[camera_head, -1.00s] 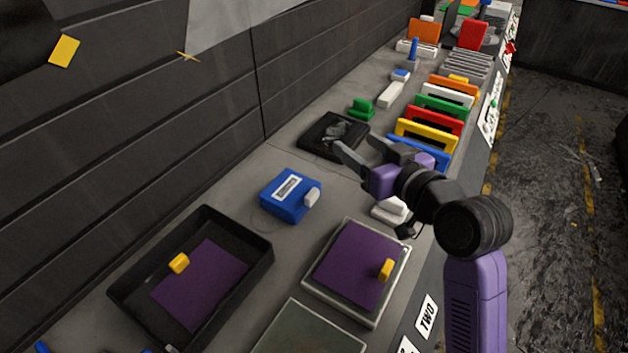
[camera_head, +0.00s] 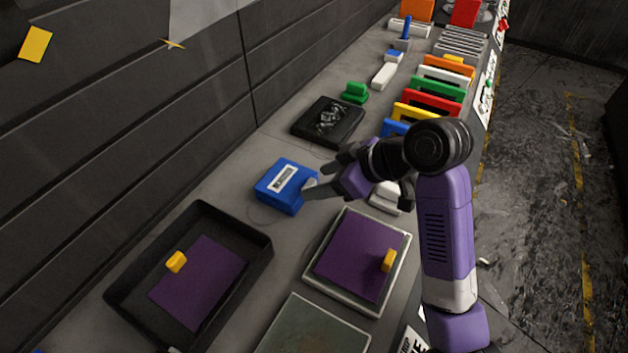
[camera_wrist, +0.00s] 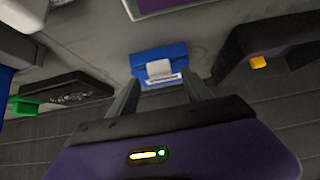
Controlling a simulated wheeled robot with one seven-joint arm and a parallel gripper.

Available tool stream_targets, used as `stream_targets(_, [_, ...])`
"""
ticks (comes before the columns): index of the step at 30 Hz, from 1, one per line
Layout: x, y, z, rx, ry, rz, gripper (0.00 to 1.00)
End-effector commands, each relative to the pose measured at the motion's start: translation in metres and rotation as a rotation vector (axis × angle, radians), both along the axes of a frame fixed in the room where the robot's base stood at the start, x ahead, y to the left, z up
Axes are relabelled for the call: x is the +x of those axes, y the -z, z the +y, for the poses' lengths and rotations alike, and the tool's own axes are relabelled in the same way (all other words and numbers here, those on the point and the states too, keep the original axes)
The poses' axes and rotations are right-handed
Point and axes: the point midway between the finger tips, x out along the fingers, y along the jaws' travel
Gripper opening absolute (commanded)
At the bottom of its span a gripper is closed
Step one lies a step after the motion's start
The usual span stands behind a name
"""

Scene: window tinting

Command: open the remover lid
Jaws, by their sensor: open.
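The remover appears to be the blue box (camera_head: 281,192), with a white label on its top and a white tab on its right side. In the wrist view the blue box (camera_wrist: 146,56) is straight ahead, with its white tab (camera_wrist: 159,69) between the lines of my fingers. My gripper (camera_head: 315,180) is open and empty beside the box's right side, its fingertips close to the tab. The two fingers also show in the wrist view (camera_wrist: 160,82). I cannot tell whether they touch the tab, which the gripper partly covers in the head view. The lid looks shut.
A black tray (camera_head: 258,244) with a purple sheet and yellow handle is in front of the box. A framed purple panel (camera_head: 345,255) lies to its right. A black case (camera_head: 318,131) and a green block (camera_head: 355,92) stand behind. Coloured racks (camera_head: 440,90) line the bench's right edge.

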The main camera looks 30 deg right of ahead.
Motion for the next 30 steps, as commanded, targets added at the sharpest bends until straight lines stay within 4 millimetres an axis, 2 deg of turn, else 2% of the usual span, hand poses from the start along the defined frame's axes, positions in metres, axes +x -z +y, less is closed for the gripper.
stream_targets(6, [0.014,0.016,0.010,-0.001,-0.001,0.000,0.58])
stream_targets(16, [0.017,0.020,0.011,-0.001,0.000,-0.002,0.58])
stream_targets(17, [0.017,0.020,0.011,0.000,0.001,-0.001,0.56])
stream_targets(25, [0.016,0.020,0.011,0.000,0.001,-0.001,0.03])
stream_targets(26, [0.016,0.020,0.011,0.000,0.001,-0.001,0.00])
stream_targets(30, [0.016,0.019,0.011,0.000,0.001,-0.001,0.00])
